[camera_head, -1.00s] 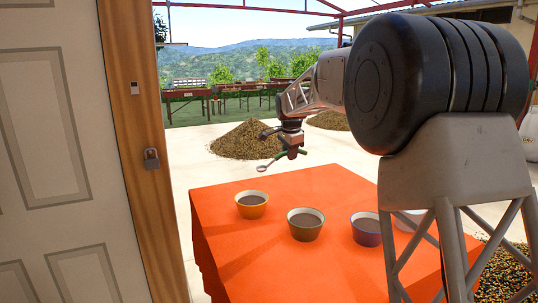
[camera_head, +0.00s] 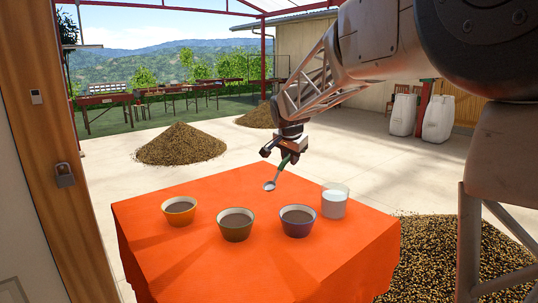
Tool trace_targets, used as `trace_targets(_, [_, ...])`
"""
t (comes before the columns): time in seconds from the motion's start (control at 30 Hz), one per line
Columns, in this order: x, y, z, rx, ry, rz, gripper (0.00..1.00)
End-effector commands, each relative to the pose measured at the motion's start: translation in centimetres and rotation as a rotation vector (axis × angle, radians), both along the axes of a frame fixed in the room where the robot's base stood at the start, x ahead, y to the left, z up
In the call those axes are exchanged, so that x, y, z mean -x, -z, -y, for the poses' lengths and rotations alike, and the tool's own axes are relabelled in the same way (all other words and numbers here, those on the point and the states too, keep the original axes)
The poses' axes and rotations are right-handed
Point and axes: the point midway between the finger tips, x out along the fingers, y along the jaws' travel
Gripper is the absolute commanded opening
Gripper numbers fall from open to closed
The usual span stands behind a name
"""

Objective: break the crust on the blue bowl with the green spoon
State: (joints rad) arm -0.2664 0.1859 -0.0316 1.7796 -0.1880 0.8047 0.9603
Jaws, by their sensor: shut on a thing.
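My gripper (camera_head: 289,155) is shut on the green-handled spoon (camera_head: 282,168). The spoon points down and to the left, with its pale round end (camera_head: 270,185) lowest. It hangs over the back of the table, above and behind the gap between the middle bowls, apart from every bowl. The blue bowl (camera_head: 298,229), which looks blue-purple, stands upright at the right of the row of three bowls. A brown surface fills it to near the rim, and I see no break in it.
An olive bowl (camera_head: 235,234) and a yellow-orange bowl (camera_head: 179,218) stand left of the blue one. A clear cup (camera_head: 334,203) with pale contents stands behind it to the right. The orange-covered table (camera_head: 260,275) is clear in front.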

Motion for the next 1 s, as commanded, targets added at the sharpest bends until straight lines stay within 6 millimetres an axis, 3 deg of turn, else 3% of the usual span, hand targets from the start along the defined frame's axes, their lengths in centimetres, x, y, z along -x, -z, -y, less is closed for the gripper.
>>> trace_targets(0.2, [2.6,0.0,4.6,0.022,-0.019,0.039,0.0])
trace_targets(0.4, [4.2,0.1,7.1,0.036,-0.035,0.063,0.0])
trace_targets(1.0, [4.8,0.2,8.0,0.041,-0.041,0.073,0.0])
